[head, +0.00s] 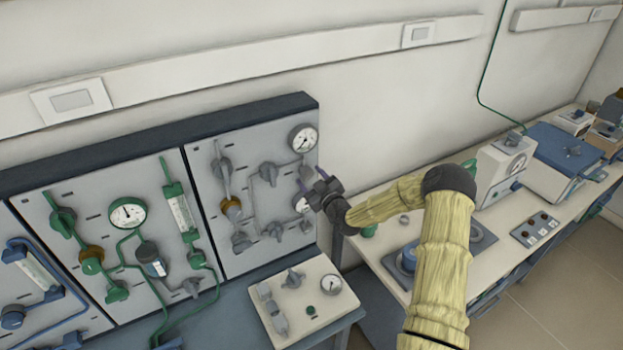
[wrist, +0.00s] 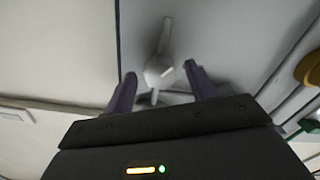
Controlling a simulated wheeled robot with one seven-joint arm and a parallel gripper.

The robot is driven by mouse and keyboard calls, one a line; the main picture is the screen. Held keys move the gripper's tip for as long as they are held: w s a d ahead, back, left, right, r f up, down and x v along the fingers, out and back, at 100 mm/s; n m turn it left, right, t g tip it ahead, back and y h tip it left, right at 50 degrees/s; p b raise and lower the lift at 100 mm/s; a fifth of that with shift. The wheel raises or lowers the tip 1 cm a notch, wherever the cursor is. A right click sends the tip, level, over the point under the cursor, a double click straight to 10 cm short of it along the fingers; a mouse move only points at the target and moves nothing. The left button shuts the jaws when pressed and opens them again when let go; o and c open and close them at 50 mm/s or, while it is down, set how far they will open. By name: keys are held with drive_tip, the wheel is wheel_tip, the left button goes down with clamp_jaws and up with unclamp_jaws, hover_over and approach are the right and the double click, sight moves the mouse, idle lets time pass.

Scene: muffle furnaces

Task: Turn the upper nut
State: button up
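My gripper (head: 312,183) is near the right edge of the grey valve panel (head: 243,252), beside the grey fitting (head: 305,174) between two gauges. In the wrist view my gripper (wrist: 160,69) is open, its two dark fingers apart. A pale grey fitting with a rounded middle and a narrow arm (wrist: 159,70) shows between and just beyond the fingertips. I cannot tell whether the fingers touch it. Which part is the upper nut is not clear from the frames. My gripper partly hides the lower gauge (head: 301,203).
The upper gauge (head: 303,138) sits above my gripper. Grey valves (head: 268,172) and a brass fitting (head: 231,208) are to the left. A control box (head: 308,304) stands below the panel. A bench (head: 404,219) with instruments lies to the right.

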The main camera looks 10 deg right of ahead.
drive_tip(key=c, duration=0.9)
drive_tip(key=shift+f+m+b, duration=0.15)
drive_tip(key=shift+m+b, duration=0.15)
drive_tip(key=shift+b, duration=0.35)
drive_tip(key=shift+m+b, duration=0.3)
drive_tip(key=shift+b, duration=0.1)
drive_tip(key=m+b, duration=0.2)
drive_tip(key=b, duration=0.2)
drive_tip(key=shift+f+m, duration=0.15)
drive_tip(key=shift+m, duration=0.25)
drive_tip(key=m+b, duration=0.3)
drive_tip(key=shift+r+m+b, duration=0.2)
drive_tip(key=shift+m+b, duration=0.95)
drive_tip(key=shift+m, duration=0.55)
